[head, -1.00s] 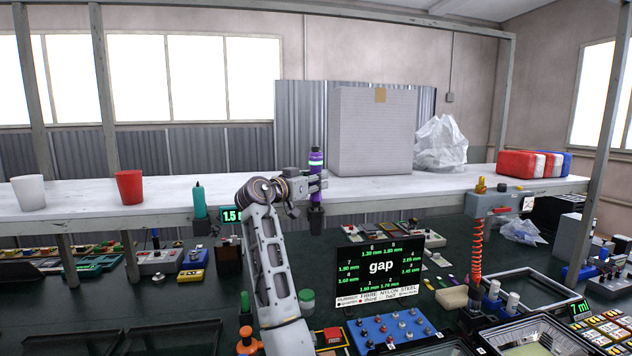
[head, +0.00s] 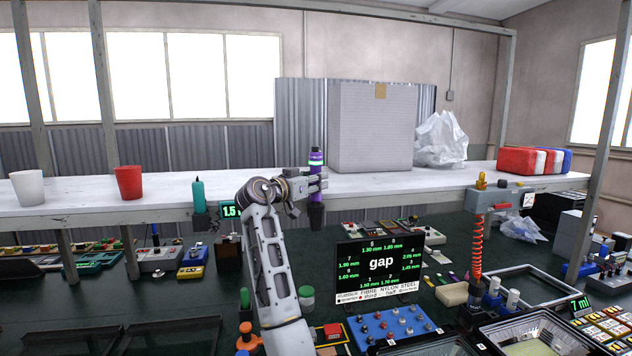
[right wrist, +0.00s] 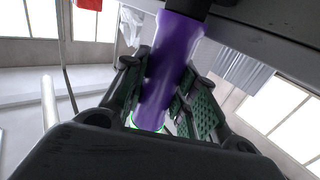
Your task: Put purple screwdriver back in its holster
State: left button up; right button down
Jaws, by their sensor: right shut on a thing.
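The purple screwdriver (head: 316,158) stands upright at the shelf's front edge, with a pale green band on its handle. My right gripper (head: 316,184) is shut on its handle; in the right wrist view, the gripper's green-padded fingers (right wrist: 165,95) lie on both sides of the purple handle (right wrist: 168,65). The black holster (head: 316,215) shows just below the gripper, in line with the screwdriver. In the right wrist view the handle meets a black part (right wrist: 188,8). How deep the screwdriver sits is hidden. My left gripper is not in view.
A teal screwdriver (head: 198,196) stands at the shelf edge to the left, beside a small display (head: 231,211). The white shelf (head: 80,200) holds cups, a big grey box (head: 372,130) and a plastic bag. A "gap" screen (head: 380,268) and crowded benchtop gear lie below.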

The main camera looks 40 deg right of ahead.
jog(key=shift+f+b, duration=0.55)
jog(key=shift+f, duration=0.15)
jog(key=c, duration=1.1)
grip_release()
jog(key=shift+o, duration=0.2)
jog(key=shift+f, duration=0.1)
jog(key=shift+a, duration=0.15)
jog(key=s+a, duration=0.2)
jog(key=a, duration=0.9)
jog(key=shift+s+a, duration=0.2)
jog(key=shift+a, duration=0.2)
jog(key=shift+r, duration=0.3)
notch_tip(320, 180, up, 9)
jog(key=p, duration=0.9)
jog(key=shift+r+p, duration=0.45)
jog(key=shift+p, duration=0.15)
